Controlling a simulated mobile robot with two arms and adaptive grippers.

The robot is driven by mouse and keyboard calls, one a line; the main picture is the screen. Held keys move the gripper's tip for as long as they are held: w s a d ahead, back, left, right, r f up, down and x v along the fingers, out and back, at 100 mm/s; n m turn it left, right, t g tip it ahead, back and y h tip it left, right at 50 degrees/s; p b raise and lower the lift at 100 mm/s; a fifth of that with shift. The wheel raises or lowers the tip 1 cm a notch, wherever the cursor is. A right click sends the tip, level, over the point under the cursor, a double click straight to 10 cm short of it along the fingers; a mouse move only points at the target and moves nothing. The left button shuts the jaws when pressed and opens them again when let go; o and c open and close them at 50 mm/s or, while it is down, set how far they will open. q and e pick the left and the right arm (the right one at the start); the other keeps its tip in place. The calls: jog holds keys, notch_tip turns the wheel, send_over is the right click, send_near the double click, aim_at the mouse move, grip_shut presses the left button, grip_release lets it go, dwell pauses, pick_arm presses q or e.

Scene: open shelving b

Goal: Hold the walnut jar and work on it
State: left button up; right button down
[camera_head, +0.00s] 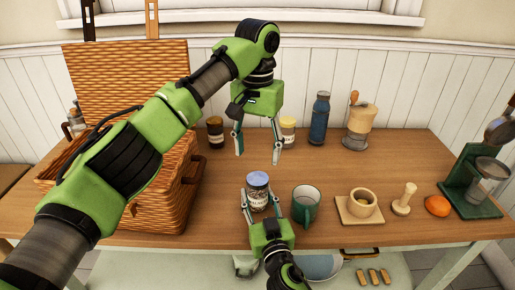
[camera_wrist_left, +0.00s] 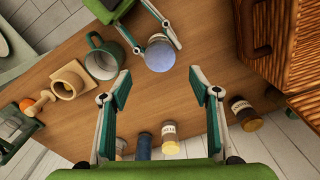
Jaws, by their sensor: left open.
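The walnut jar (camera_head: 258,198), clear with a blue lid and a pale label, stands upright near the table's front edge. It also shows at the top of the left wrist view (camera_wrist_left: 160,54). My right gripper (camera_head: 257,200) comes from the front edge, with its fingers on both sides of the jar, closed against it. My left gripper (camera_head: 257,153) is open and empty, pointing down above and behind the jar. In the left wrist view its fingers (camera_wrist_left: 161,78) are spread apart, with the blue lid beyond them.
A green mug (camera_head: 306,206) stands just right of the jar. A mortar (camera_head: 362,203), pestle (camera_head: 404,199) and orange (camera_head: 437,205) are further right. An open wicker basket (camera_head: 160,205) stands left. Two jars, a blue bottle (camera_head: 319,119) and a grinder (camera_head: 358,128) line the back.

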aim_at(257, 178)
pick_arm(q)
jog(key=shift+f, duration=4)
jog(key=c, duration=1.2)
jog(key=o, duration=1.3)
jog(key=shift+o, duration=0.2)
